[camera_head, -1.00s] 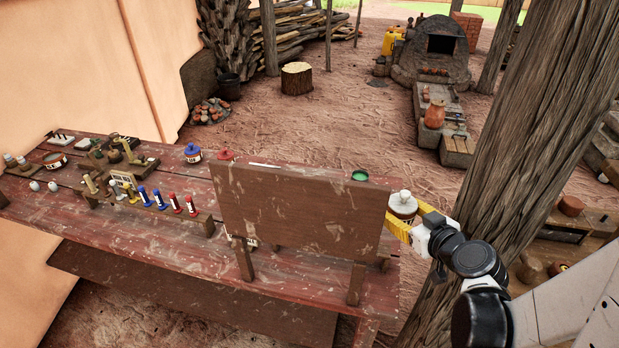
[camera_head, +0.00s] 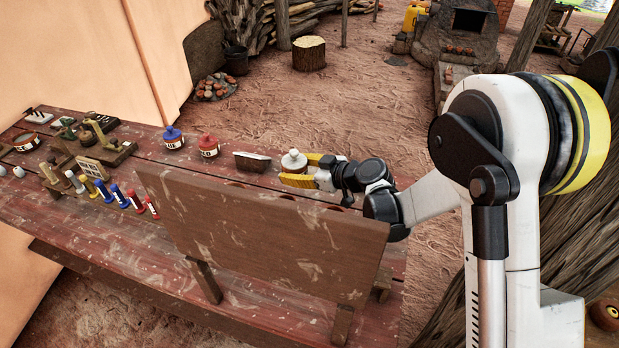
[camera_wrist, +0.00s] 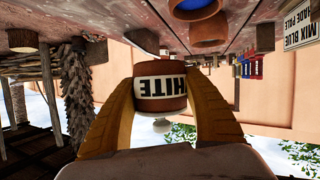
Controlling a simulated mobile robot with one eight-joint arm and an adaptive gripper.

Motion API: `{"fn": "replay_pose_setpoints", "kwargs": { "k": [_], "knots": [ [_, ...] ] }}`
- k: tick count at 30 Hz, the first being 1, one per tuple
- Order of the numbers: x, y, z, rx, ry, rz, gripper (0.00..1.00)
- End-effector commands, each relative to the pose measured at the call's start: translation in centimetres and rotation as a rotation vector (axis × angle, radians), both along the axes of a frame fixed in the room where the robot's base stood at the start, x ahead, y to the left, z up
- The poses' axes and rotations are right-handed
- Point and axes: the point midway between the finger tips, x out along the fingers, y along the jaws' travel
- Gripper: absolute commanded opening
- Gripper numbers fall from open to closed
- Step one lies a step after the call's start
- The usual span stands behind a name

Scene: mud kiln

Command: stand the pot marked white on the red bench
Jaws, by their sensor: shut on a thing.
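The pot marked white (camera_wrist: 160,88) is brown with a pale band reading "WHITE" and a white lid; the wrist view shows it upside down. In the head view its white lid (camera_head: 294,158) shows near the far edge of the red bench (camera_head: 110,218). My gripper (camera_head: 290,178) is shut on the pot, its yellow fingers on either side of the body. In the wrist view the bench surface appears a little apart from the pot's base. The head view does not show clearly whether the pot touches the bench.
A wooden board on legs (camera_head: 262,238) stands at the bench's front right and hides part of the top. A blue-lidded pot (camera_head: 173,138), a red-lidded pot (camera_head: 208,146) and a small pale-topped block (camera_head: 252,161) stand left of the held pot. Several coloured tubes stand further left.

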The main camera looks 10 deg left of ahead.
Motion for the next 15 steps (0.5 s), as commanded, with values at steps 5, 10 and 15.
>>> {"fn": "replay_pose_setpoints", "kwargs": {
  "k": [5, 10, 15],
  "knots": [
    [0.2, 2.2, -0.9, 0.002, -0.001, 0.044, 0.17],
    [3.1, 2.3, -2.8, 0.002, -0.001, 0.044, 0.17],
    [7.1, 2.3, -5.4, 0.002, -0.001, 0.044, 0.17]
  ]
}}
